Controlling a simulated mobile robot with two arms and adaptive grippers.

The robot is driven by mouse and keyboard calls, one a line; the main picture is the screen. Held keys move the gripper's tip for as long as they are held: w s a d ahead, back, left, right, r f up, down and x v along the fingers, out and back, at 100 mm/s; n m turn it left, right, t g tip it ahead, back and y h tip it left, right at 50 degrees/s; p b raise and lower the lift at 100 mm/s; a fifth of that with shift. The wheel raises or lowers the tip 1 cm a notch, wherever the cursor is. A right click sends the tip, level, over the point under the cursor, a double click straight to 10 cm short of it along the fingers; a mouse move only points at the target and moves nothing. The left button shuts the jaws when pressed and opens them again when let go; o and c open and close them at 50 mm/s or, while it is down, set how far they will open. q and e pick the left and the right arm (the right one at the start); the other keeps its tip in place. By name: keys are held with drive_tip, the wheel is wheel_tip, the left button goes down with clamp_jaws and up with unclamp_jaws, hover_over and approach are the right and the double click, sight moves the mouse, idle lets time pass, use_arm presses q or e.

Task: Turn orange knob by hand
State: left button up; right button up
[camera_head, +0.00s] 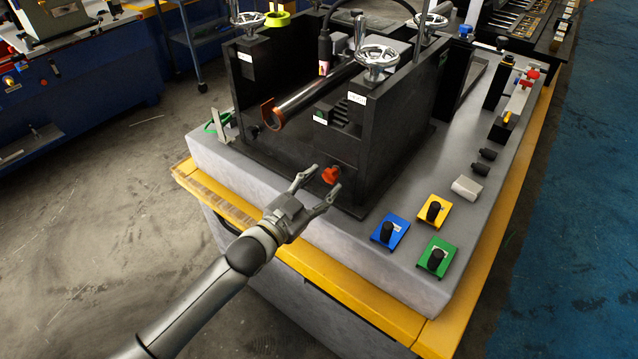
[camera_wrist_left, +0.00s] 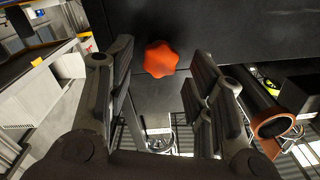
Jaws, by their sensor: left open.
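The orange knob (camera_head: 331,175) sits low on the front face of the black upright plate of the machine. In the left wrist view the orange knob (camera_wrist_left: 161,59) shows as a lobed star shape, seen ahead of and between the two fingers. My left gripper (camera_head: 321,182) is open, with one finger on each side of the knob in the head view. The left wrist view shows the open fingers of the gripper (camera_wrist_left: 165,85) apart, with nothing held between them. I cannot tell whether a finger touches the knob. My right gripper is not in view.
A dark tube with an orange end (camera_head: 272,113) lies between the black plates, left of the knob. Blue (camera_head: 400,222), yellow (camera_head: 444,204) and green (camera_head: 449,249) plates with black knobs sit right on the grey top. Metal handwheels (camera_head: 377,54) stand above. The yellow edge (camera_head: 350,290) runs along the front.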

use_arm(q)
drive_tip(key=shift+w+d, duration=0.1)
drive_tip(key=shift+w, duration=0.05)
drive_tip(key=shift+b+x, duration=0.35)
drive_tip(key=shift+x, duration=0.5)
drive_tip(key=c, duration=0.8)
drive_tip(key=shift+r+n+p, duration=0.2)
drive_tip(key=shift+n+p, duration=0.55)
drive_tip(key=shift+n, duration=0.45)
drive_tip(key=o, duration=0.5)
drive_tip(key=shift+f+n, duration=0.2)
drive_tip(key=shift+n, duration=0.3)
drive_tip(key=o, duration=0.4)
